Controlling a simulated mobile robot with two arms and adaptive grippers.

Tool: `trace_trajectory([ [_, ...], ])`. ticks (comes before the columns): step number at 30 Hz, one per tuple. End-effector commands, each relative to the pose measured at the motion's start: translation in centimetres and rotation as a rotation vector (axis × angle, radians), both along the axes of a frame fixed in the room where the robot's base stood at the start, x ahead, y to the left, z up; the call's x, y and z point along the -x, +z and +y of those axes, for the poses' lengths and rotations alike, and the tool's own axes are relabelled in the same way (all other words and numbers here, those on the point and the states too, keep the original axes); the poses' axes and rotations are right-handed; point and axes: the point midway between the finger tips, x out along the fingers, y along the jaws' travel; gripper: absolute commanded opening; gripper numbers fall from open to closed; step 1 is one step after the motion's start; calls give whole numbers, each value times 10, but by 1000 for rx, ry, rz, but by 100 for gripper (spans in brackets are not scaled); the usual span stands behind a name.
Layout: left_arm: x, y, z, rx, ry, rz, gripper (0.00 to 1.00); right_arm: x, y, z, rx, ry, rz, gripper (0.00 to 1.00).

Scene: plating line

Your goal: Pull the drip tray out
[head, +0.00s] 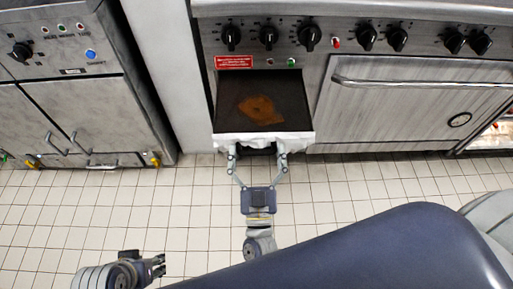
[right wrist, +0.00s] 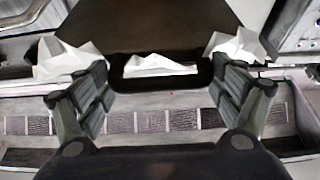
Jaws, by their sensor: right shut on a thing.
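The drip tray (head: 229,109) is a dark flat tray with an orange-brown stain. It sticks out of the slot under the knob panel, with a crumpled white cloth or paper (head: 222,139) along its front edge. My right gripper (head: 257,157) is at this front edge, its fingers wide apart and shut on the tray's front. In the right wrist view the fingers (right wrist: 163,88) flank a dark handle-like part with white material around it; the exact contact is partly hidden. My left gripper (head: 160,265) hangs low at the left over the floor, away from the tray; its finger gap is too small to judge.
The cooker (head: 405,105) has a closed oven door with a bar handle (head: 420,84) right of the tray. A steel cabinet (head: 75,115) with handles stands at the left. The tiled floor (head: 110,210) in front is clear.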

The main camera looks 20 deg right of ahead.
Motion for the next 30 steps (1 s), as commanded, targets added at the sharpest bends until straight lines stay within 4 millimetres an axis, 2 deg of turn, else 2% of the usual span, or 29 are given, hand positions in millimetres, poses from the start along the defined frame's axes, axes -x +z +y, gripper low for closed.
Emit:
trace_trajectory([
  [5,0,0,0,0,0,0,40,0,1,-4,1,-10,-4,44],
  [6,0,0,0,0,0,0,40,0,1,-4,1,-10,-4,93],
  [17,-1,2,-1,1,0,-3,40,2,-1,-1,1,-4,-1,94],
  [20,-1,1,-1,1,0,-3,40,10,-5,1,0,-4,1,94],
  [30,0,1,0,1,0,-1,40,57,-25,14,1,-6,1,94],
])
